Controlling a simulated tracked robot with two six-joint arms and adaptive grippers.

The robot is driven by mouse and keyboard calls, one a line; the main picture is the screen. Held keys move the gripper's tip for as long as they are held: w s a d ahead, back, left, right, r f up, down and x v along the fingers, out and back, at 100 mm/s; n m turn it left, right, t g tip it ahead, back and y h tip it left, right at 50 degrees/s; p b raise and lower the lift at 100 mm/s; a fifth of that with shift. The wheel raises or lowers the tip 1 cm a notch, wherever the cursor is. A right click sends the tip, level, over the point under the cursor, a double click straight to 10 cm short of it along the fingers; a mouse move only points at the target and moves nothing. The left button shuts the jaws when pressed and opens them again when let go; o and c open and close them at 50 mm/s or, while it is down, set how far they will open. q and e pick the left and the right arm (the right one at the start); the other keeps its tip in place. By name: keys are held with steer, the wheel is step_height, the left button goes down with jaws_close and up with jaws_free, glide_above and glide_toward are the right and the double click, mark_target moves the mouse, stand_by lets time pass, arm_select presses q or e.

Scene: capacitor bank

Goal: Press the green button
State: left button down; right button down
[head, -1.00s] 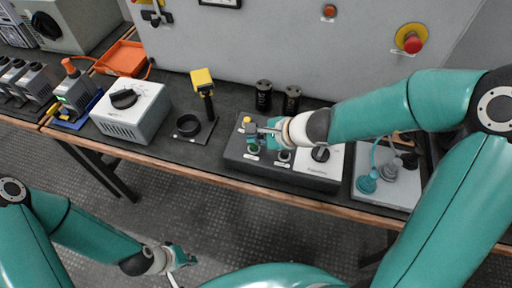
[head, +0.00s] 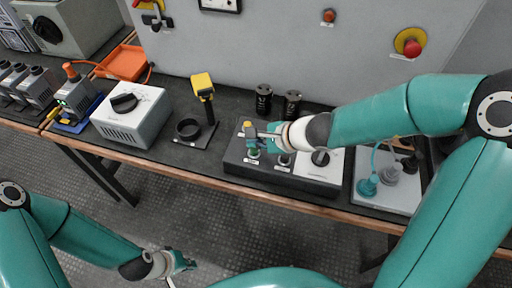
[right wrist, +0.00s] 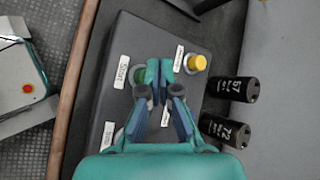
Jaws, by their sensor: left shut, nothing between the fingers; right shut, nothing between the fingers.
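The green button (head: 253,153) sits on the front left of a dark control box (head: 235,164), beside a label. In the right wrist view the green button (right wrist: 139,75) lies next to a "Start" label and is partly hidden by a fingertip. My right gripper (head: 256,137) is shut and empty, with its fingertips over the box close to the button; it also shows in the right wrist view (right wrist: 161,72). I cannot tell whether the tips touch the button. My left gripper (head: 182,263) is shut and empty, low in front of the bench.
A yellow button (right wrist: 196,63) sits on the same box behind the green one. A second button (head: 284,159) is to its right. Two black cylinders (head: 264,99) (head: 292,104) stand behind the box. A yellow-topped post (head: 203,87) and black ring (head: 188,129) are to the left.

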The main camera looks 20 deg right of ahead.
steer(key=shift+f, duration=0.15)
steer(key=shift+f+b, duration=0.2)
steer(key=shift+b, duration=0.25)
